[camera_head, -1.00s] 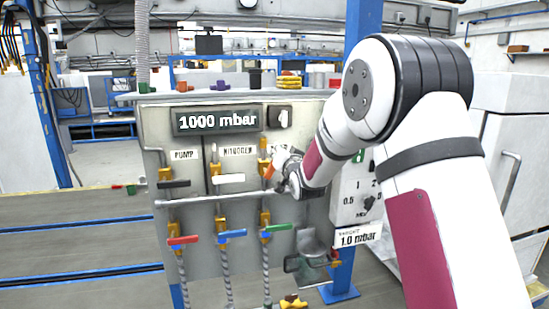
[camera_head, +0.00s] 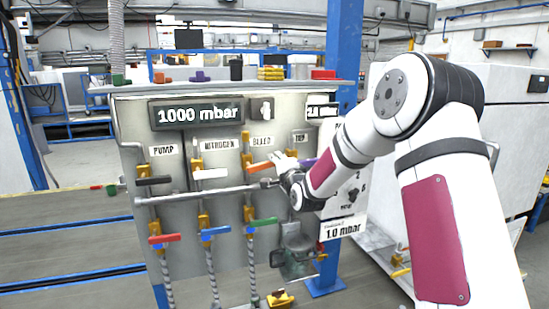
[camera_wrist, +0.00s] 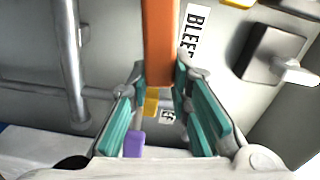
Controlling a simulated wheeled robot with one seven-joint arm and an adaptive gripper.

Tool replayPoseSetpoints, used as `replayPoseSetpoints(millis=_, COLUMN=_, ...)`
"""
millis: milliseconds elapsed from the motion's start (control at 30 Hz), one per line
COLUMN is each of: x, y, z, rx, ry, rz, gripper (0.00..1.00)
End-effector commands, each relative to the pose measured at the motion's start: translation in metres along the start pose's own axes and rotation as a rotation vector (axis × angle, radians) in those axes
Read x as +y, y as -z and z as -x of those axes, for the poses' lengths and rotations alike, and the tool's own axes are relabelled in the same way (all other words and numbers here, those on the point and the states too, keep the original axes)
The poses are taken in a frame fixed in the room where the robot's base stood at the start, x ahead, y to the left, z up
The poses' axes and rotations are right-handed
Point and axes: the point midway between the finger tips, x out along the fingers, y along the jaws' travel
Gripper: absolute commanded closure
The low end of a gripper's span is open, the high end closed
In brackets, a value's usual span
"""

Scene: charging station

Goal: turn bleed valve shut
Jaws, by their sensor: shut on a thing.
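The bleed valve's orange handle (camera_head: 260,168) sits under the BLEED label (camera_head: 262,141) on the grey panel. It points sideways, nearly level, like the black handle (camera_head: 154,181) and the white handle (camera_head: 210,174) to its left. My gripper (camera_head: 279,169) is at the handle's right end. In the wrist view the teal fingers (camera_wrist: 160,80) stand on either side of the orange handle (camera_wrist: 160,40) and are shut on it. The hand hides part of the handle's right end in the head view.
The display (camera_head: 197,114) reads 1000 mbar. A horizontal pipe (camera_head: 215,192) runs just below the upper valves. Red (camera_head: 165,238), blue (camera_head: 215,231) and green (camera_head: 261,222) handles sit lower. A purple handle (camera_head: 308,163) is right of my gripper, close by. A blue post (camera_head: 345,110) stands behind.

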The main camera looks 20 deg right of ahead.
Motion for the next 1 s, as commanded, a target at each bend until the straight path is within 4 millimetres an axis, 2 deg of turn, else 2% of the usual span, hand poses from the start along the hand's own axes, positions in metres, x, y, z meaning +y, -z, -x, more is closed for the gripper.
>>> replayPoseSetpoints(millis=400, x=0.016, y=0.000, z=0.000, rx=0.002, ry=-0.003, rz=-0.176, gripper=1.00)
replayPoseSetpoints(millis=933, x=0.018, y=-0.001, z=0.000, rx=0.001, ry=-0.004, rz=-0.198, gripper=1.00)
replayPoseSetpoints(millis=967, x=0.018, y=-0.001, z=0.000, rx=0.001, ry=-0.004, rz=-0.198, gripper=0.77)
replayPoseSetpoints(millis=1000, x=0.018, y=-0.001, z=0.000, rx=0.001, ry=-0.004, rz=-0.198, gripper=0.68)
